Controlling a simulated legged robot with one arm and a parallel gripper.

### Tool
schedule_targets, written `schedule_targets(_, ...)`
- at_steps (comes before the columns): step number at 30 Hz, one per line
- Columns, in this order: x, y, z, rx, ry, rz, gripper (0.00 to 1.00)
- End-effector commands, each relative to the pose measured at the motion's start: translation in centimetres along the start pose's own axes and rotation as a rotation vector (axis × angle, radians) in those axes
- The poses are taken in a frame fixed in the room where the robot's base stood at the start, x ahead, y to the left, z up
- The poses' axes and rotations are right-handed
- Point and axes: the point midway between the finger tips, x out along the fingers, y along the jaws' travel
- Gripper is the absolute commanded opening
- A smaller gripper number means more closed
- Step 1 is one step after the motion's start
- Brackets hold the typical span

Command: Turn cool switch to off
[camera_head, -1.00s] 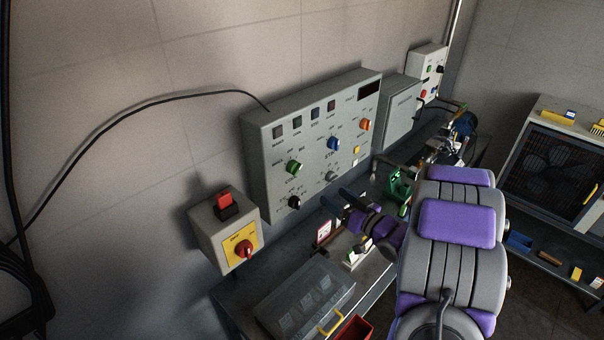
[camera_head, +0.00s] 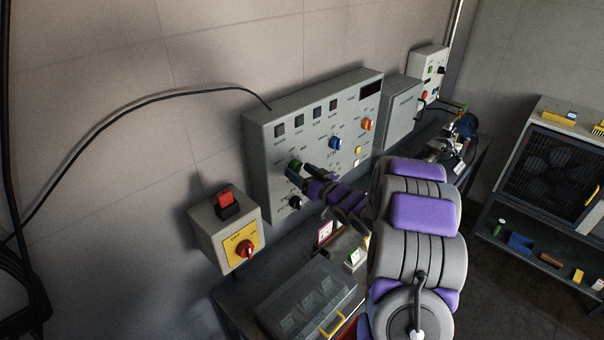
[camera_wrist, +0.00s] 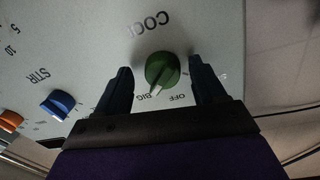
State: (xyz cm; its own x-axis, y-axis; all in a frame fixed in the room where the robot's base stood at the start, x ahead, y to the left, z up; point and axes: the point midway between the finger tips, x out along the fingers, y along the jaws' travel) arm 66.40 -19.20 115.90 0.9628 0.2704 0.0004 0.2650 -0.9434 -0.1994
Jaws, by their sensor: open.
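The green cool switch (camera_wrist: 162,68) is a round knob on the grey control panel (camera_head: 268,180). In the wrist view it stands under the upside-down COOL label, with OFF and BIG printed beside its pointer. The pointer is tilted down and a little left, nearer BIG than OFF. My gripper (camera_wrist: 161,82) is open, with one dark finger on each side of the knob and visible gaps to both. In the head view my gripper (camera_head: 300,171) is at the panel, partly covering the green knob (camera_head: 294,164).
A blue knob (camera_head: 335,143) and an orange knob (camera_head: 366,125) are on the same panel, with a black knob (camera_head: 295,202) below. A box with a red switch (camera_head: 246,249) is at left. A clear-lidded case (camera_head: 305,298) lies on the bench below.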

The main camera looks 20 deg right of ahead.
Motion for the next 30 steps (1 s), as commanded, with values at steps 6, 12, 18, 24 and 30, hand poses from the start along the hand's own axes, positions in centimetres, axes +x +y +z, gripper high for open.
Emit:
schedule_targets(6, 0.13, 0.12, 0.02, 0.001, -0.001, 0.001, 0.70)
schedule_targets(12, 0.10, 0.19, 0.02, 0.002, -0.001, 0.001, 0.58)
schedule_targets(18, 0.09, 0.20, 0.02, 0.002, 0.000, 0.001, 0.39)
schedule_targets(24, 0.10, 0.25, 0.03, 0.002, -0.001, 0.002, 0.20)
schedule_targets(30, 0.12, 0.26, 0.04, -0.002, 0.000, 0.002, 0.14)
